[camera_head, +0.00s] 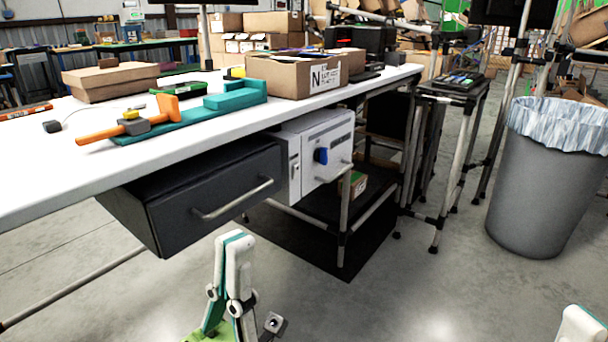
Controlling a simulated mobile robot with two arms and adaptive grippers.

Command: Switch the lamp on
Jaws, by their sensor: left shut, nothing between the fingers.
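I cannot make out a lamp or its switch for certain in the head view. My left gripper (236,240) is at the bottom centre, pointing up, with its white and teal fingers together and nothing between them. It is in front of and below the dark drawer (215,197) under the white table (60,178), apart from both. A white piece of my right gripper (582,326) shows at the bottom right corner; the rest is cut off.
A white cabinet with a blue knob (321,156) is under the table. On top are an orange and teal clamp-like tool (180,119), a flat carton (110,80) and an open carton (290,76). A grey bin (545,190) stands right. The floor between is clear.

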